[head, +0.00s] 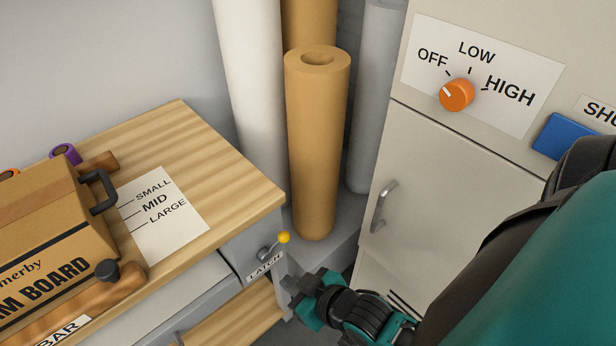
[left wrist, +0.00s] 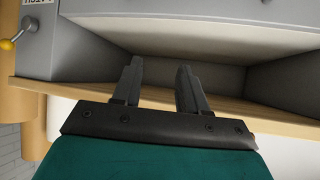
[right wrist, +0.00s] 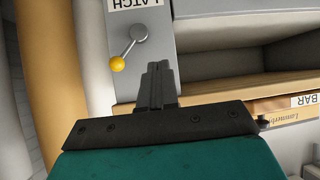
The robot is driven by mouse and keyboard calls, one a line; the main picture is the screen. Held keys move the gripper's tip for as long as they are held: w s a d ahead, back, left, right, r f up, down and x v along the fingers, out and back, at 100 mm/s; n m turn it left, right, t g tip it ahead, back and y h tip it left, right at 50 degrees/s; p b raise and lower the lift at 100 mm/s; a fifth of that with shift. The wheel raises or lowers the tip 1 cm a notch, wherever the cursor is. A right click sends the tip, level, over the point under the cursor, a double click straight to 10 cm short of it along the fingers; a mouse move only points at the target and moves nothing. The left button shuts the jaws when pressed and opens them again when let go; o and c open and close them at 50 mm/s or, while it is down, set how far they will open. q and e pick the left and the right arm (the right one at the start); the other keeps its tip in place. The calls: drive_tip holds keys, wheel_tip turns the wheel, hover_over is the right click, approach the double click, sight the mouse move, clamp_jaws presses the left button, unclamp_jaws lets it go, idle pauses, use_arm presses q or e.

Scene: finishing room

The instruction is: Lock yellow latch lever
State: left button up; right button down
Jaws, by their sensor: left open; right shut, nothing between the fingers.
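The latch lever is a short grey arm with a yellow ball knob (head: 283,237) on the grey end panel of the bench, above a LATCH label (head: 264,266). In the right wrist view the yellow knob (right wrist: 117,64) hangs down and left of its grey pivot (right wrist: 139,33). My right gripper (head: 290,284) is shut and empty, below the knob and apart from it in the head view. In the right wrist view its closed fingers (right wrist: 158,75) are right of the knob. My left gripper (left wrist: 157,75) is open and empty, facing a bench opening; the yellow knob (left wrist: 7,45) shows at that view's left edge.
The wooden bench top (head: 220,160) holds a cardboard box (head: 50,240) and a size card (head: 165,215). A brown paper roll (head: 318,140) stands behind the lever. A grey cabinet (head: 450,190) with a handle and an orange dial (head: 456,95) is at the right.

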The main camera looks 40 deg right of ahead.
use_arm(q)
drive_tip(key=shift+o, duration=0.4)
drive_tip(key=shift+a, duration=0.1)
use_arm(e)
drive_tip(key=shift+a, duration=0.15)
